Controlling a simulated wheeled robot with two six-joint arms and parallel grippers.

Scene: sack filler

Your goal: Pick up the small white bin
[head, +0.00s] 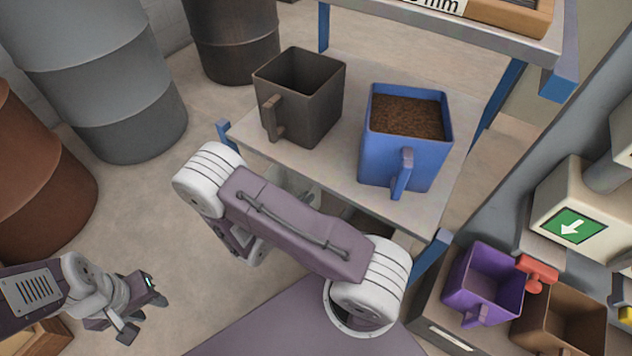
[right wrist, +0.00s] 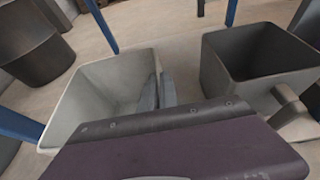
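The small white bin (right wrist: 95,85) is empty and fills the left of the right wrist view. In the head view only a pale bit of it (head: 291,184) shows below the table, behind my right arm. In the right wrist view my right gripper (right wrist: 158,92) has its two grey fingers close together at the bin's right wall, one inside and one outside. It looks shut on that wall. My gripper's body hides the bin's near part. My left gripper (head: 146,315) is open and empty at the lower left of the head view.
A dark bin (right wrist: 262,62) with a handle stands right of the white bin. Purple (head: 484,286) and brown (head: 560,325) bins sit right. Drums (head: 110,75) stand left.

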